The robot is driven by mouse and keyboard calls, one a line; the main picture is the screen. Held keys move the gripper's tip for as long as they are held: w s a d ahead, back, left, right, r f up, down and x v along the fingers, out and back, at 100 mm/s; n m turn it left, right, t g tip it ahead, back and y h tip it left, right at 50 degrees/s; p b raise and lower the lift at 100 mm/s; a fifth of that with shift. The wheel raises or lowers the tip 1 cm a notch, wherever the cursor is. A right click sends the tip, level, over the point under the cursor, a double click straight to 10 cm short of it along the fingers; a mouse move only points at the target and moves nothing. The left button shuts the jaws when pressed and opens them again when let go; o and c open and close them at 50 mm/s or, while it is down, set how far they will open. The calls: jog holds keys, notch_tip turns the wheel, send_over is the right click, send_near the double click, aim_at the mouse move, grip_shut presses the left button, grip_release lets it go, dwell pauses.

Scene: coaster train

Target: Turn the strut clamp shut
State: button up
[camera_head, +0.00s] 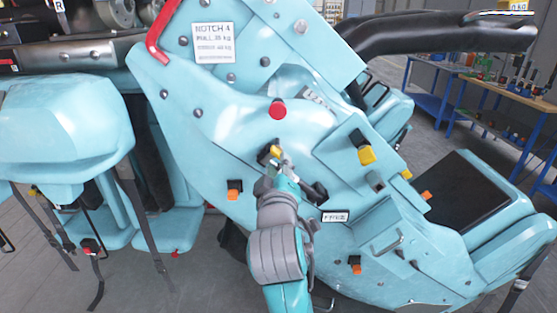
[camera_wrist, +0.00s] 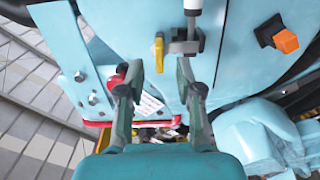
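A yellow lever (camera_wrist: 159,52) sits beside a dark bracket (camera_wrist: 185,46) at the end of a pale rod (camera_wrist: 193,8) in the wrist view. This looks like the strut clamp. In the head view its yellow part (camera_head: 275,152) shows on the teal panel just beyond my gripper (camera_head: 281,165), which partly hides it. My gripper also shows in the wrist view (camera_wrist: 161,66), open with its fingers spread apart. The lever lies between and just beyond the fingertips in the picture. I see no clear contact with it.
A red button (camera_head: 278,110) sits above on the teal panel (camera_head: 225,120). Another yellow-ended fitting (camera_head: 366,155) and an orange one (camera_head: 234,189) stick out on either side. A black seat pad (camera_head: 455,190) and a blue workbench (camera_head: 500,95) are to the right.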

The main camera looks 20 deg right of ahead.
jog(key=v, duration=0.7)
jog(key=shift+s, duration=0.15)
jog(key=s+f+y, duration=0.2)
jog(key=s+f, duration=0.3)
jog(key=f, duration=0.3)
jog(key=s+d+f+n+y, duration=0.1)
jog(key=s+f, duration=0.3)
jog(key=f, duration=0.5)
jog(key=s+f+y, duration=0.2)
jog(key=s+f, duration=0.3)
jog(key=f, duration=0.3)
jog(key=s+d+f+m+g, duration=0.1)
jog(key=s+f+m, duration=0.1)
jog(key=s, duration=1.2)
jog(key=s+d+f+m+g, duration=0.1)
jog(key=s+m, duration=0.4)
jog(key=s, duration=0.8)
notch_tip(320, 180, down, 3)
jog(key=shift+s+d+r+y, duration=0.2)
jog(key=shift+s+d+y, duration=0.1)
jog(key=shift+s+d, duration=0.15)
